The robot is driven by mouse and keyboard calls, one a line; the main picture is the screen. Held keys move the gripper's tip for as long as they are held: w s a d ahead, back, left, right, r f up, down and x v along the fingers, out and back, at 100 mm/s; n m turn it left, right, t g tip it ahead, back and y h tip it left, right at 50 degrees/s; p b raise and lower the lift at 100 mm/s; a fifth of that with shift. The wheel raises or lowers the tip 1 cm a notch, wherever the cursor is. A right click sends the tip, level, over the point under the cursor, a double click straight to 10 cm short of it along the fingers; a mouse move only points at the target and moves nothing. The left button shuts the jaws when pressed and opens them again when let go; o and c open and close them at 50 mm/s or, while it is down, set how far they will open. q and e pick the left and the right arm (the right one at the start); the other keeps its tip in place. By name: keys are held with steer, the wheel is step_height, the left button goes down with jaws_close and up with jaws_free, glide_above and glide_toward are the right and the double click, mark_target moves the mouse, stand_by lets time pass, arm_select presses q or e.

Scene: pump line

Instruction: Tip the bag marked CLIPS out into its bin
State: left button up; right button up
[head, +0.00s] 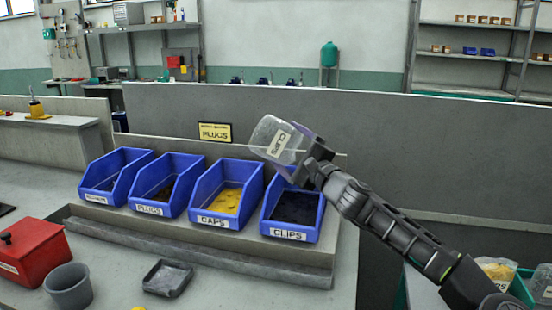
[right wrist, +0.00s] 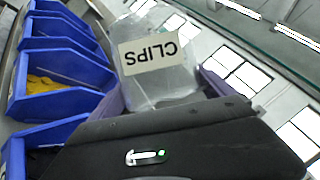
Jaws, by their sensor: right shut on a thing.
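The clear bag marked CLIPS (head: 272,139) is held tilted in the air above and behind the CAPS and CLIPS bins. My right gripper (head: 303,144) is shut on it at its right end. In the right wrist view the bag (right wrist: 158,62) fills the space beyond the fingers, its label upside down. The blue CLIPS bin (head: 292,234) stands at the right end of the bin row, below the gripper, with a dark inside. My left gripper is not in view.
The CAPS bin (head: 209,221) with yellow pieces, the PLUGS bin (head: 149,209) and another blue bin (head: 96,198) stand to the left. A PLUGS sign (head: 215,132) is behind them. A red box (head: 30,252), grey cup (head: 69,286) and dark tray (head: 168,279) are in front.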

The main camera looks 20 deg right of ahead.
steer(key=r+n+p, duration=0.1)
steer(key=n+p, duration=0.1)
steer(key=n+g+p, duration=0.1)
steer(key=p, duration=0.2)
steer(key=shift+r+n, duration=0.4)
steer(key=shift+n+g+y+p, duration=0.3)
steer(key=shift+n+g+p, duration=0.05)
steer(key=shift+n+g, duration=0.15)
steer(key=shift+f, duration=0.35)
